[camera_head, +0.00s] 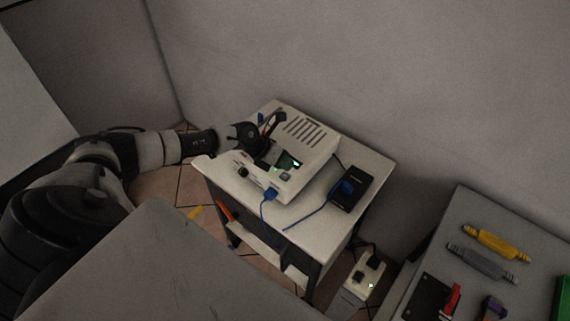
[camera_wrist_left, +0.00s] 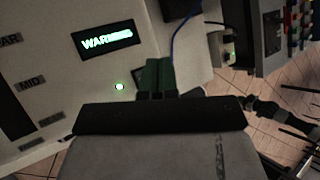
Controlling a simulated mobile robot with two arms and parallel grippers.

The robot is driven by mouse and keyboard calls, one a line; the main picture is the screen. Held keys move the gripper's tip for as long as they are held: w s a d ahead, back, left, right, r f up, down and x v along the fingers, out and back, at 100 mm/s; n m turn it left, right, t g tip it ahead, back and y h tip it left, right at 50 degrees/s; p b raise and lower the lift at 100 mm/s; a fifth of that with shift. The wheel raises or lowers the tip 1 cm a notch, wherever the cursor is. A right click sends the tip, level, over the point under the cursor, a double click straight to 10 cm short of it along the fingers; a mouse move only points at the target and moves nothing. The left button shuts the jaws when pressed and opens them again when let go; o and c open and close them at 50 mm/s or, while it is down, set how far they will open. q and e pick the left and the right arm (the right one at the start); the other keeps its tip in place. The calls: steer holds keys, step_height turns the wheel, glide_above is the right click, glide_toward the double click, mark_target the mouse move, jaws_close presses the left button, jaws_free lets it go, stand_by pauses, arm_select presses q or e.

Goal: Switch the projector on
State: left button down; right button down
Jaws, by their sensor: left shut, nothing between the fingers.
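The projector (camera_head: 312,146) is a white box with vent slots on a small white table. In the left wrist view, its lit display (camera_wrist_left: 108,40) reads "WARM…", the last letters blurred. A small green light (camera_wrist_left: 120,87) glows beside the display on the panel. My left gripper (camera_head: 268,158) is over the projector's near left side. Its fingers (camera_wrist_left: 159,76) are shut with nothing between them, close to the panel; I cannot tell whether they touch it. The switch cannot be made out for certain. My right gripper is not in view.
A power strip (camera_head: 364,275) with a green light is lower right. A grey bench (camera_head: 467,212) at right holds tools.

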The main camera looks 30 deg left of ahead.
mark_target(286, 175)
arm_select(q)
step_height(286, 175, up, 4)
steer(key=shift+d+f+p, duration=0.1)
steer(key=shift+f+p, duration=0.15)
steer(key=shift+p, duration=1)
steer(key=shift+f, duration=0.1)
